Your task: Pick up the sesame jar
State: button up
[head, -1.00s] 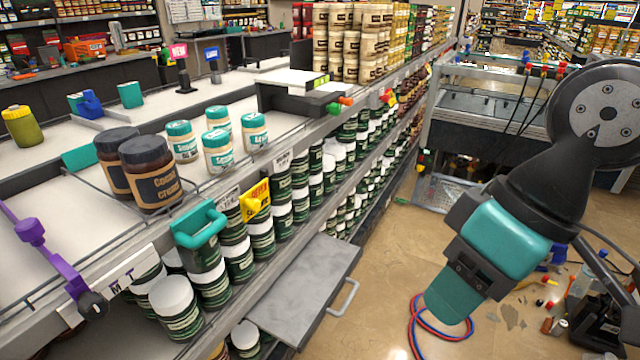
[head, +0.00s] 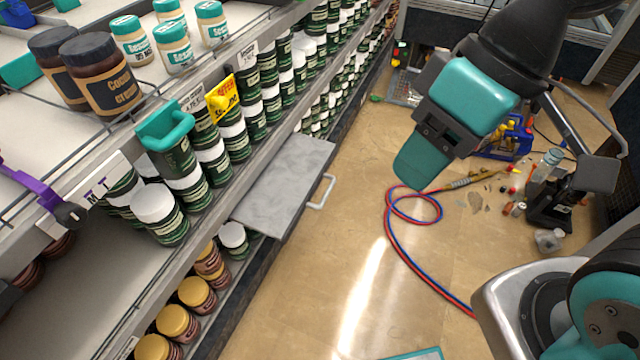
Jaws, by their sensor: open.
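Several sesame jars with teal lids and pale contents stand upright on the upper shelf at the top left. One sesame jar (head: 174,55) is at the front, with another sesame jar (head: 133,46) left of it and a third (head: 212,25) to the right. A further jar behind is partly cut off by the picture's top edge. My gripper (head: 420,168), teal and dark grey, hangs over the floor right of the shelves, well away from the jars. It is open and holds nothing visible; its fingers are seen from an angle that hides the gap.
Two cocoa cream jars (head: 112,92) stand left of the sesame jars. A thin wire rail and a teal handle (head: 166,128) lie along the shelf's front. A grey panel (head: 287,185) juts out below. Red and blue hoses (head: 400,245) lie on the open floor.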

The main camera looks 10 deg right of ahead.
aim_at(174, 48)
jog(key=z, duration=0.8)
jog(key=i, duration=2.45)
jog(key=u, duration=4.3)
